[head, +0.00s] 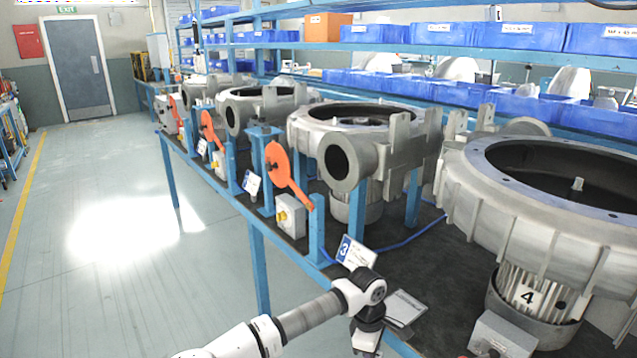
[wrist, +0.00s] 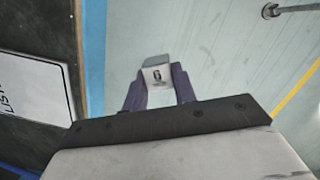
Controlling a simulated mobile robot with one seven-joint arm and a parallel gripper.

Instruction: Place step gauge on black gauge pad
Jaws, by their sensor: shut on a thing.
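My gripper (wrist: 157,90) shows in the wrist view with its purple fingers shut on a small pale block with a dark mark, the step gauge (wrist: 157,75). Behind it in that view is the grey floor, just off the bench's blue edge. In the head view my gripper (head: 368,341) is at the bottom, near the bench's front edge, and its fingertips and the gauge are not visible. I cannot pick out a separate black gauge pad against the dark bench top (head: 440,270).
A plate with lettering (head: 405,308) lies by the bench edge, and a lettered plate shows in the wrist view (wrist: 32,85). Large grey blower housings (head: 540,190) fill the bench. A sign with a 3 (head: 355,252) and a grey switch box (head: 502,336) stand nearby.

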